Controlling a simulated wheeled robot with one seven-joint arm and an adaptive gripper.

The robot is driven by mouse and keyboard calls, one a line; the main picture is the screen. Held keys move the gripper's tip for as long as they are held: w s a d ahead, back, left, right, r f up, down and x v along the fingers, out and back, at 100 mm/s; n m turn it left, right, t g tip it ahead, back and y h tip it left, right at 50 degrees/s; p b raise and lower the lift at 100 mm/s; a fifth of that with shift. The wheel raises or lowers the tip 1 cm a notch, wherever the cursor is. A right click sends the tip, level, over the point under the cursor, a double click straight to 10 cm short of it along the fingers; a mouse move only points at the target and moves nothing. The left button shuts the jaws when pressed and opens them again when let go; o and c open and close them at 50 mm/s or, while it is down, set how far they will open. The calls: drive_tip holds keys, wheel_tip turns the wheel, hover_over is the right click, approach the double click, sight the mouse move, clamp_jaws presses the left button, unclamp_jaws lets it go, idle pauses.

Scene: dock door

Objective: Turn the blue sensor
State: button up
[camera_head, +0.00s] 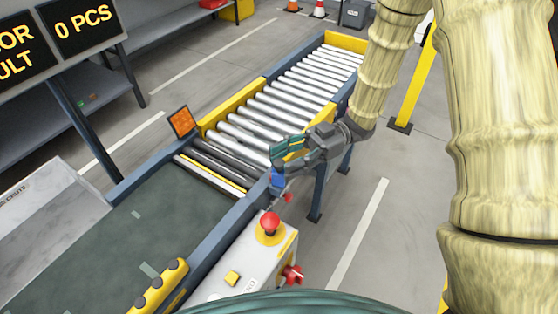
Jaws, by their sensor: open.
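The blue sensor (277,178) is a small blue block on the near right rail of the conveyor, close to where the dark belt meets the rollers. My gripper (281,160) is just above it, its teal and dark fingers spread and pointing left and down. The fingers partly cover the sensor's top, and I cannot tell whether they touch it. An orange square reflector (181,121) stands on the opposite rail, tilted in the picture.
A control box with a red mushroom button (269,224) stands in front of the sensor. The roller conveyor (285,97) runs toward the back right. A display sign (82,26) reads "0 PCS". A yellow post (415,80) stands at right; floor there is clear.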

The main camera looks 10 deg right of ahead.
drive_tip(key=shift+x, duration=1.1)
drive_tip(key=shift+c, duration=0.5)
drive_tip(key=c, duration=0.6)
drive_tip(key=shift+d+r+m+t+y+p, duration=0.1)
drive_tip(key=shift+r+m+t+y+p, duration=0.15)
drive_tip(key=shift+m+t+p, duration=0.6)
drive_tip(key=shift+c, duration=0.2)
drive_tip(key=shift+f+m+t+y+p, duration=0.15)
drive_tip(key=shift+m+t+p, duration=0.35)
drive_tip(key=shift+t, duration=0.65)
drive_tip(key=shift+f+m+t+y+p, duration=0.15)
drive_tip(key=shift+m+t, duration=0.5)
drive_tip(key=shift+t, duration=0.45)
drive_tip(key=shift+c, duration=0.2)
drive_tip(key=o, duration=0.8)
